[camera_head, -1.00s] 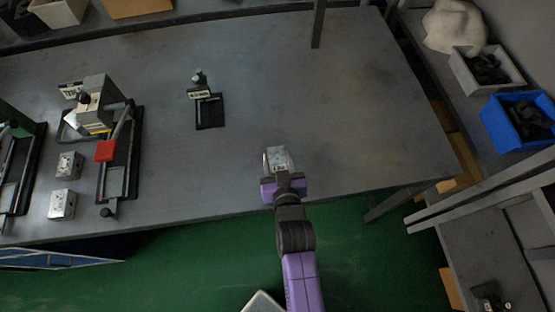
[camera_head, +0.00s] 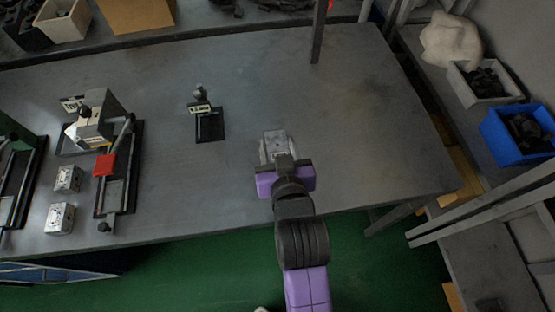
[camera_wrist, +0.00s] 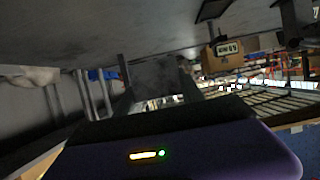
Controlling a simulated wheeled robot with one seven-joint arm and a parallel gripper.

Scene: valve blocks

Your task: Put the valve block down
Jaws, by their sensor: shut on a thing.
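The grey metal valve block (camera_head: 274,144) is at the end of my arm, over the front part of the grey table (camera_head: 340,120). My gripper (camera_head: 284,160) is shut on it from the table's front side. I cannot tell whether the block touches the table top. In the wrist view a dark grey face of the block (camera_wrist: 155,76) shows between the fingers. Two similar valve blocks, one (camera_head: 67,178) behind the other (camera_head: 60,218), sit on the table at the left.
A small black stand (camera_head: 209,122) is left of and behind the held block. A fixture with a red part (camera_head: 105,165) stands further left. The table around and right of the block is clear. A blue bin (camera_head: 518,131) is on the right-hand shelf.

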